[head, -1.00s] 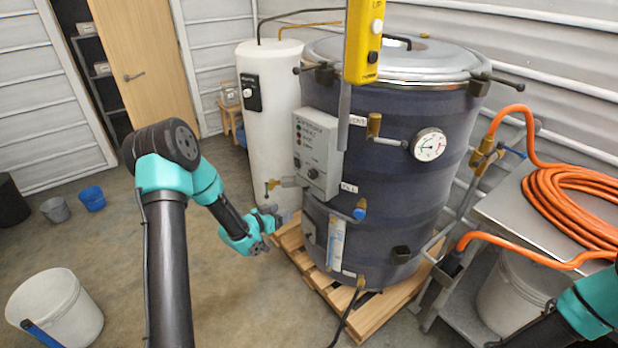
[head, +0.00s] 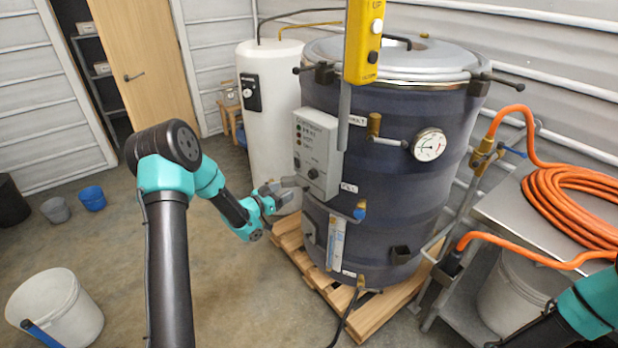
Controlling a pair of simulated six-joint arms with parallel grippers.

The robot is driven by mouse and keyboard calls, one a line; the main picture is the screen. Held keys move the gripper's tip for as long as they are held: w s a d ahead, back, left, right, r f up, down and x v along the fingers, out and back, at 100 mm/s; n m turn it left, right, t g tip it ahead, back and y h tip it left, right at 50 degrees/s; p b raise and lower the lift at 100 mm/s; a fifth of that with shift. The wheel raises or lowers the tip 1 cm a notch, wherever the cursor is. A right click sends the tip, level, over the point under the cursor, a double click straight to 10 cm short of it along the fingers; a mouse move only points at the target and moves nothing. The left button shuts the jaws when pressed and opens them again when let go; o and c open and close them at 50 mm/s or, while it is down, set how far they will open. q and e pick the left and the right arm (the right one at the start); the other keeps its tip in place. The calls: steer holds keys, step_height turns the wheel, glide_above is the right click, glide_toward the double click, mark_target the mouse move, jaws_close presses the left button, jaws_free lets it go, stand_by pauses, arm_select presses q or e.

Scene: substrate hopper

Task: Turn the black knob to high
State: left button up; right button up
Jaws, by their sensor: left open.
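The black knob (head: 313,173) is on the lower front of a grey control box (head: 316,145) mounted on the dark blue hopper drum (head: 390,180). Its pointer setting is too small to read. My left gripper (head: 277,192) is open and empty, to the left of the box and slightly lower than the knob, apart from the knob. It partly covers the small brass and grey valve fitting that sticks out beside the box. My right gripper is out of the picture; only part of my right arm shows at the lower right.
A yellow pendant (head: 364,45) with buttons hangs in front of the drum, close to the box's right side. A white tank (head: 268,130) stands behind left. A blue-handled valve (head: 360,212) juts out below. A steel cart (head: 510,215) with orange hose stands right.

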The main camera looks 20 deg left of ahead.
mark_target(311, 175)
arm_select(q)
steer(key=x, duration=1.3)
steer(key=shift+w, duration=0.1)
steer(key=c, duration=0.9)
